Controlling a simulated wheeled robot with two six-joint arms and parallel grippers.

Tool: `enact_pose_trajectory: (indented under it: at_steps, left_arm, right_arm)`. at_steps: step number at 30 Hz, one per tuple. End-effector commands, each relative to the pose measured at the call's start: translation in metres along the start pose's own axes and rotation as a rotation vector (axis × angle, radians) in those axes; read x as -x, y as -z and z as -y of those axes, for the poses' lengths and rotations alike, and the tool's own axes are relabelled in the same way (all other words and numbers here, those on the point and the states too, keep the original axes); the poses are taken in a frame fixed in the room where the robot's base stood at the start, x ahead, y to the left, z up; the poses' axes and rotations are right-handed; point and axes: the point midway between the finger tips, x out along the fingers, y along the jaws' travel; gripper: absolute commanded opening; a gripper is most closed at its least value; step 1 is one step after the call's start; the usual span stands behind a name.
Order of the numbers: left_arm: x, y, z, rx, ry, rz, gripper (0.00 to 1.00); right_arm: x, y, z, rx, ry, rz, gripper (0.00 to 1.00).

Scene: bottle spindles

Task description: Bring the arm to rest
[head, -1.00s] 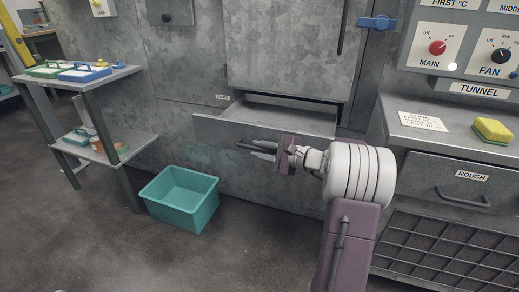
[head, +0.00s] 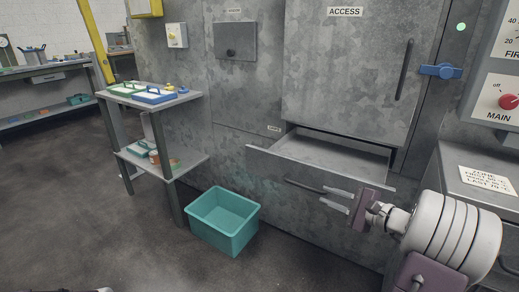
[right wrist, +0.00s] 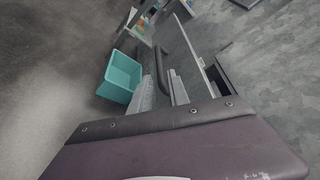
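My right gripper (head: 325,196) is at the lower right in the head view, in front of the open drawer (head: 268,162) of the grey metal cabinet. Its two pale fingers are apart with nothing gripped between them. The drawer's dark bar handle (head: 304,187) lies just left of the fingertips. In the right wrist view, the handle (right wrist: 162,68) appears beyond the gap between the fingers (right wrist: 160,82), and I see no grip on it.
A teal bin (head: 222,220) stands on the floor left of the drawer. A two-level shelf (head: 190,97) with trays is further left. A counter (head: 480,165) with a notice is at the right, near my right arm.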

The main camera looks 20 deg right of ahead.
Motion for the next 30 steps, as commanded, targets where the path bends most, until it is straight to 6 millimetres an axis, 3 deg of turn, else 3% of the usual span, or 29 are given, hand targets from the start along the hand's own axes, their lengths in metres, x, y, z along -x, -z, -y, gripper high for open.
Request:
enact_pose_trajectory:
  at_steps: [2, 4, 5, 8, 9, 11, 12, 15, 18, 21, 24, 27, 29, 30]
  left_arm:
    - [0.001, 0.000, 0.000, 0.000, 0.000, 0.000, 0.36]
    - [0.004, 0.000, 0.000, 0.000, 0.000, 0.000, 0.36]
    - [0.006, 0.001, 0.000, 0.000, 0.000, 0.000, 0.36]
    - [0.015, 0.002, 0.000, 0.000, 0.000, 0.000, 0.36]
    - [0.018, 0.002, 0.000, 0.000, 0.000, 0.000, 0.36]
    - [0.022, 0.002, 0.000, 0.000, 0.000, 0.000, 0.36]
    - [0.024, 0.003, -0.001, 0.000, 0.000, 0.000, 0.36]
    - [0.030, 0.003, -0.001, 0.000, 0.000, 0.000, 0.36]
    - [0.036, 0.004, -0.001, 0.000, 0.000, 0.000, 0.36]
    - [0.039, 0.004, -0.001, 0.000, 0.000, 0.000, 0.36]
    - [0.040, 0.004, -0.001, 0.000, 0.000, 0.000, 0.36]
    - [0.039, 0.004, -0.001, 0.000, 0.000, 0.000, 0.36]
    - [0.039, 0.004, -0.001, 0.000, 0.000, 0.000, 0.36]
    - [0.048, 0.005, -0.001, 0.000, 0.000, 0.001, 0.36]
  right_arm:
    - [-0.004, -0.005, -0.001, 0.003, -0.008, 0.012, 0.22]
    - [-0.019, -0.024, -0.002, 0.022, -0.034, 0.057, 0.22]
    - [-0.029, -0.040, -0.002, 0.039, -0.051, 0.089, 0.22]
    - [-0.065, -0.115, -0.020, 0.105, -0.153, 0.243, 0.22]
    - [-0.073, -0.147, -0.041, 0.138, -0.228, 0.309, 0.22]
    - [-0.077, -0.188, -0.081, 0.202, -0.368, 0.391, 0.22]
    - [-0.073, -0.210, -0.110, 0.253, -0.473, 0.436, 0.22]
    - [-0.045, -0.243, -0.186, 0.421, -0.750, 0.518, 0.22]
    - [-0.002, -0.243, -0.246, 0.650, -1.012, 0.560, 0.22]
    - [0.035, -0.216, -0.279, 0.910, -1.206, 0.561, 0.22]
    - [0.056, -0.180, -0.288, 1.144, -1.317, 0.534, 0.22]
    - [0.064, -0.141, -0.284, 1.341, -1.375, 0.479, 0.22]
    - [0.059, -0.122, -0.276, 1.464, -1.376, 0.441, 0.22]
    - [0.048, -0.121, -0.260, 1.497, -1.339, 0.384, 0.22]
